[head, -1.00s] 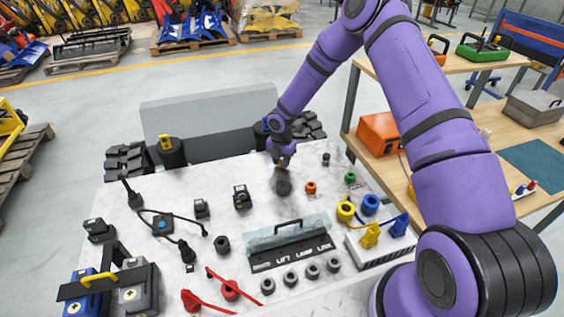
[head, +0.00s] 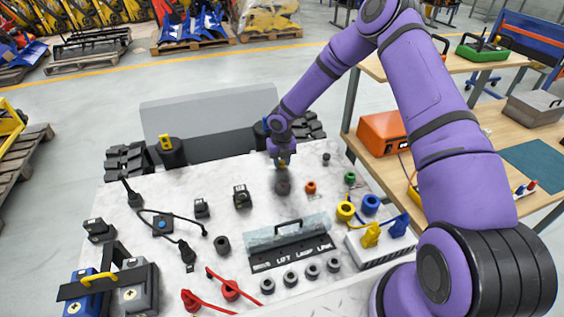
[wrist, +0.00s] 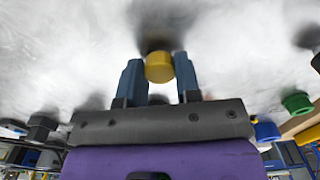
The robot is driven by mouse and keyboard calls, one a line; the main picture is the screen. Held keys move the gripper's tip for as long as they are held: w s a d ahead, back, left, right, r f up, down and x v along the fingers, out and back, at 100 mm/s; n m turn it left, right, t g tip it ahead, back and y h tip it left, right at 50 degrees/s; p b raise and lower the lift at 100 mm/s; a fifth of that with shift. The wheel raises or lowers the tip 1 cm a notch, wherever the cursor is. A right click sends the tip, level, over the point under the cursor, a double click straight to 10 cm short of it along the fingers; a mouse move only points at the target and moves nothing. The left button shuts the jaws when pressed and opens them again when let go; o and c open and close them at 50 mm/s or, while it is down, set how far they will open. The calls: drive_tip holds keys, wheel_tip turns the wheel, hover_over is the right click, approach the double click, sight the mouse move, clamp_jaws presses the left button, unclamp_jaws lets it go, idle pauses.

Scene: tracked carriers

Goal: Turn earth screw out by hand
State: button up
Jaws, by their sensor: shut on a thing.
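The earth screw, as I take it, is a short yellow round head (wrist: 159,67) between my fingers in the wrist view. My gripper (wrist: 160,72) has its two blue-grey fingers against both sides of that head. Beyond the head is a dark, blurred round post (wrist: 166,18). In the head view my gripper (head: 283,163) points down just above this dark post (head: 283,187), with a bit of yellow at the fingertips. Any thread is hidden, and I cannot tell whether the screw is still in the post.
An orange ring (head: 310,187) and a green fitting (head: 349,177) stand right of the post. A small black post (head: 326,159) stands behind them. A black connector (head: 242,196) is to the left. A clear cover with a handle (head: 288,232) lies nearer. The pale deck between is bare.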

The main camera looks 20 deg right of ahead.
drive_tip(key=n, duration=0.6)
drive_tip(key=shift+n, duration=0.3)
drive_tip(key=o, duration=0.8)
